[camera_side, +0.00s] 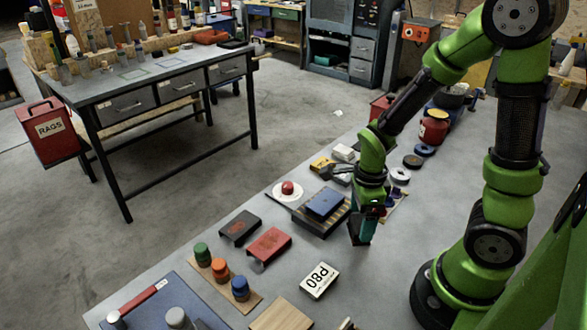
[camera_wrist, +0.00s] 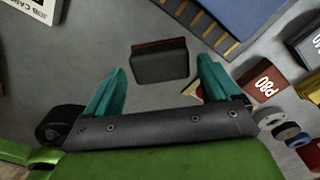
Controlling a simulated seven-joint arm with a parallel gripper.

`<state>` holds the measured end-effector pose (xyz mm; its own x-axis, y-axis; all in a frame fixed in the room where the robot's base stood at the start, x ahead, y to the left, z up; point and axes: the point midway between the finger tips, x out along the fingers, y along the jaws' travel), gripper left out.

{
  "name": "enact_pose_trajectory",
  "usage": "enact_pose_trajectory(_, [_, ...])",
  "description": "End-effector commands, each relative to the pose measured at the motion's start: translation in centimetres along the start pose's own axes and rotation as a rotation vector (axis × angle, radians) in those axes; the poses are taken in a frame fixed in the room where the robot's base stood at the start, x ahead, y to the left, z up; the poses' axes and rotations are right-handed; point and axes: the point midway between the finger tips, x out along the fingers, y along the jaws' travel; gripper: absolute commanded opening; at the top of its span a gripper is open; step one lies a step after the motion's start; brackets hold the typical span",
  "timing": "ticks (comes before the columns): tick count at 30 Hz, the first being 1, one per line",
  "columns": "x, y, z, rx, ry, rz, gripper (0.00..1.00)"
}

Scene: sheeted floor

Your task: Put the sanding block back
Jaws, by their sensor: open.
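In the wrist view a dark grey block with a red strip along one edge (camera_wrist: 160,61), likely the sanding block, lies on the grey bench, between and a little beyond my teal fingertips. My gripper (camera_wrist: 160,85) is open, with a gap between each finger and the block.
Capped jars on a board (camera_side: 222,281) stand further left. Rolls (camera_side: 400,175) and a red jar (camera_side: 434,127) are behind. Bare bench lies in front of the gripper.

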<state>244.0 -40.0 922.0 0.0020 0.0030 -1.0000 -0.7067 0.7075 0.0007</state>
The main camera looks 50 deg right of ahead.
Motion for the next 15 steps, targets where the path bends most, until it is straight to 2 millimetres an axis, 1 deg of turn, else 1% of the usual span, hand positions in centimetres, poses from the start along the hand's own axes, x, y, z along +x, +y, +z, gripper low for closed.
enact_pose_trajectory(1, [-1.2, -0.1, 0.2, -0.002, -0.008, -0.006, 0.89])
enact_pose_trajectory(3, [-2.7, -0.1, 0.2, -0.003, -0.008, -0.006, 0.89])
enact_pose_trajectory(9, [-6.6, -0.1, 0.1, 0.0, -0.005, -0.007, 0.89])
enact_pose_trajectory(12, [-7.8, -0.1, 0.1, -0.002, -0.003, -0.004, 0.89])
enact_pose_trajectory(15, [-8.7, -0.1, 0.0, -0.002, -0.003, -0.003, 0.89])
